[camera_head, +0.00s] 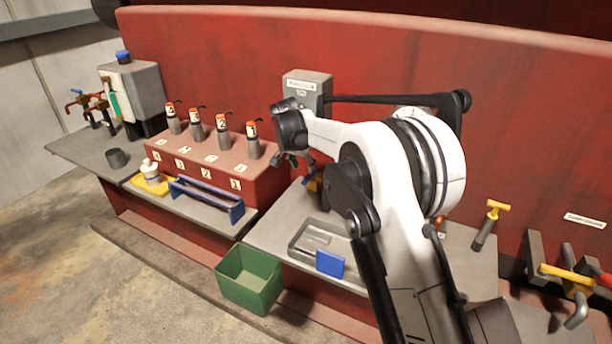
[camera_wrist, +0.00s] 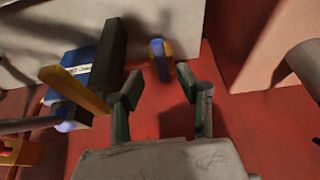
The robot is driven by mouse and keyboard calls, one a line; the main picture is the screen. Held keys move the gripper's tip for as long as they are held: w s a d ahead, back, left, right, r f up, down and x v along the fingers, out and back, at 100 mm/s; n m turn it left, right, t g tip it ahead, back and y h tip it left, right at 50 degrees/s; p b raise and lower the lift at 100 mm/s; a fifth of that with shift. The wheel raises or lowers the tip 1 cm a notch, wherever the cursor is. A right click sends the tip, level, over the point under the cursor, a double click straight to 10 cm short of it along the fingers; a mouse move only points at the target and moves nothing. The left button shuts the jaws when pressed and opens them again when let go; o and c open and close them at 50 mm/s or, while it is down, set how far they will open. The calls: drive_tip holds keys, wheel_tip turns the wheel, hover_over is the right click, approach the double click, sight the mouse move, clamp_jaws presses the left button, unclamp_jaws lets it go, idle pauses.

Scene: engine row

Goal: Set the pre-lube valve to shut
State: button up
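My gripper (camera_wrist: 163,88) is open, its two dark fingers apart with nothing gripped between them. Just beyond the fingertips in the wrist view is a blue-tipped yellow handle (camera_wrist: 159,62); I cannot tell whether a finger touches it. Left of it is a blue block with a pale label (camera_wrist: 77,68), too small to read surely, and a slanting yellow lever (camera_wrist: 75,91). In the head view my gripper (camera_head: 291,160) points down in front of the red wall, with a small blue and yellow part (camera_head: 313,183) beside it, mostly hidden by my arm. Which handle is the pre-lube valve is unclear.
A grey box (camera_head: 306,88) stands behind my gripper. Several orange-topped cylinders stand on a red block (camera_head: 215,160) at left. A grey tray (camera_head: 306,238), blue block (camera_head: 330,263) and green bin (camera_head: 248,278) are below. Yellow-handled valves (camera_head: 492,211) stand at right.

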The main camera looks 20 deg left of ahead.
sight(307, 178)
drive_tip(key=x, duration=0.6)
drive_tip(key=shift+w+f+p, duration=0.15)
drive_tip(key=shift+f+p, duration=0.05)
drive_tip(key=shift+p, duration=0.1)
drive_tip(key=shift+d, duration=0.1)
clamp_jaws()
